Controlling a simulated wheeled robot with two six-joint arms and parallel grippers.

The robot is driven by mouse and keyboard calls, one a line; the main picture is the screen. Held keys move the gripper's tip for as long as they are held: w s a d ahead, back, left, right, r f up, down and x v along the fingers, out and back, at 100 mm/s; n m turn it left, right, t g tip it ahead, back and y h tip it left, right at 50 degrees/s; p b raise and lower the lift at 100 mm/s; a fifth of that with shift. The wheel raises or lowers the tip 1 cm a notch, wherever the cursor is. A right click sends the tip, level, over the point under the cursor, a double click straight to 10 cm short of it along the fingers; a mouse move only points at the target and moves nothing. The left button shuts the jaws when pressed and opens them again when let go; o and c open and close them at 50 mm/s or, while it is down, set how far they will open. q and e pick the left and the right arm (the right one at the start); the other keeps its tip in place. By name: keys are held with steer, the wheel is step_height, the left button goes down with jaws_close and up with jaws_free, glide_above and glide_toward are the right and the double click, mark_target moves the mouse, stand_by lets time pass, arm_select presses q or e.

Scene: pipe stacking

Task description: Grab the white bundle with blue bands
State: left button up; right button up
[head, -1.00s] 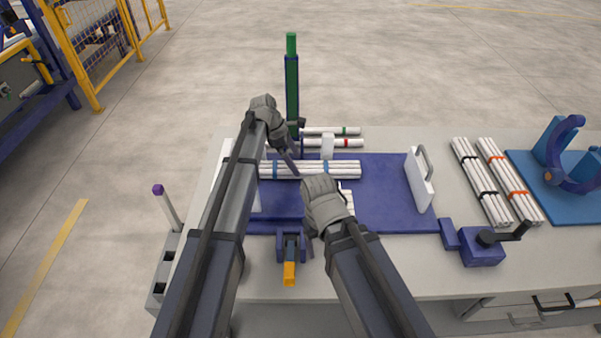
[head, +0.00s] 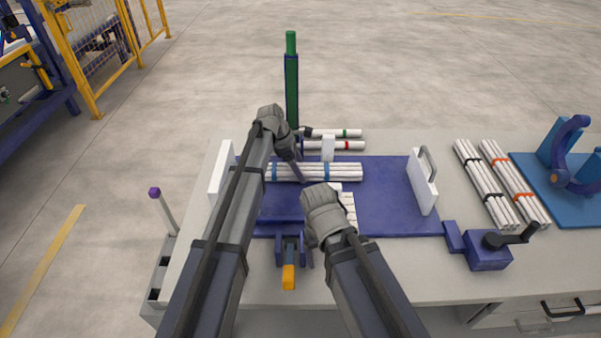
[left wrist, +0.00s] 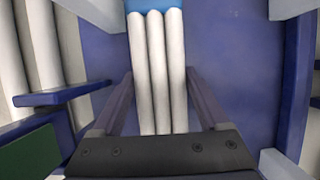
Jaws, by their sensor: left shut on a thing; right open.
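The white bundle with blue bands (head: 345,172) lies lengthwise left to right over the blue board in the head view. In the left wrist view its white pipes (left wrist: 157,75) run between my fingers, with a blue band at the top edge. My left gripper (head: 300,168) is shut on this bundle, near its middle. Its fingers (left wrist: 160,105) flank the pipes in the left wrist view. My right gripper (head: 318,203) is open in front of the bundle; its fingertips are mostly hidden by its own wrist.
Short white pipes (head: 348,207) show beside my right gripper. Pipes with green (head: 350,133) and red (head: 352,145) bands lie behind the bundle. A green post (head: 291,85) stands at the back. A white handled plate (head: 422,182) stands right. Black-banded (head: 484,185) and orange-banded (head: 515,185) bundles lie farther right.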

mark_target(300, 167)
arm_select(q)
jaws_close()
steer(key=shift+r, duration=0.2)
arm_select(e)
steer(key=shift+r, duration=0.2)
arm_select(q)
step_height(300, 167, up, 18)
steer(key=p, duration=1.8)
steer(key=shift+f, duration=0.2)
arm_select(e)
step_height(300, 167, up, 18)
steer(key=shift+f, duration=0.15)
